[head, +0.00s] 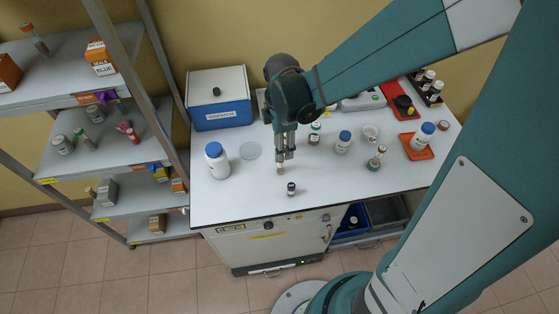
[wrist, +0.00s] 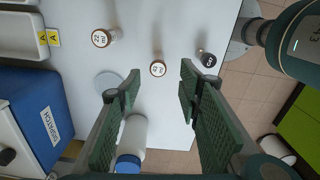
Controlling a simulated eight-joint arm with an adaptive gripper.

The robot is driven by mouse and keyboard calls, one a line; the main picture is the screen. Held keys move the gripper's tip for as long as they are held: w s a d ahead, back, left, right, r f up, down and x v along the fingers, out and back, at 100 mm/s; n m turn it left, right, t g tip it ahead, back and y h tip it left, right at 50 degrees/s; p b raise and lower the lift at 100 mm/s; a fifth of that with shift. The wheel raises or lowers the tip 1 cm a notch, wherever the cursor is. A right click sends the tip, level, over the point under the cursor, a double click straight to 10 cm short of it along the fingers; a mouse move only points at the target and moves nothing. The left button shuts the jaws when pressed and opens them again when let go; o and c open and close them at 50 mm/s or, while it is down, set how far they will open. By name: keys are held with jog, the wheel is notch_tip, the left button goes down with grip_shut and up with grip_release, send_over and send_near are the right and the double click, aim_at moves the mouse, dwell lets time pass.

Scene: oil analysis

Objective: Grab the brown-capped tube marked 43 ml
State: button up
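A small tube with a brown-rimmed, white-topped cap (wrist: 157,69) stands ahead of and between my fingers in the wrist view. Its printed mark is small and rotated; it looks like 43 ml. In the head view this tube (head: 281,170) shows just under my fingertips. My gripper (head: 285,156) is open and empty above it; its two green fingers stand wide apart in the wrist view (wrist: 157,92). Another brown-rimmed tube (wrist: 102,38), seemingly marked 22, stands up and left in the wrist view. A dark-capped vial (wrist: 207,60) stands to the right, near the table edge.
A white bottle with a blue cap (head: 217,163) and a blue-white box (head: 220,113) stand left of my gripper. A pale round disc (head: 250,151) lies between. Several bottles, including one blue-capped (head: 343,143), stand to the right. The front left table surface (head: 235,205) is clear.

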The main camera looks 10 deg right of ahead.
aim_at(280, 165)
jog(key=shift+f, duration=0.1)
jog(key=shift+f, duration=1.2)
jog(key=shift+f, duration=0.15)
jog(key=shift+w+f, duration=0.15)
jog(key=shift+f, duration=2.3)
jog(key=c, duration=1)
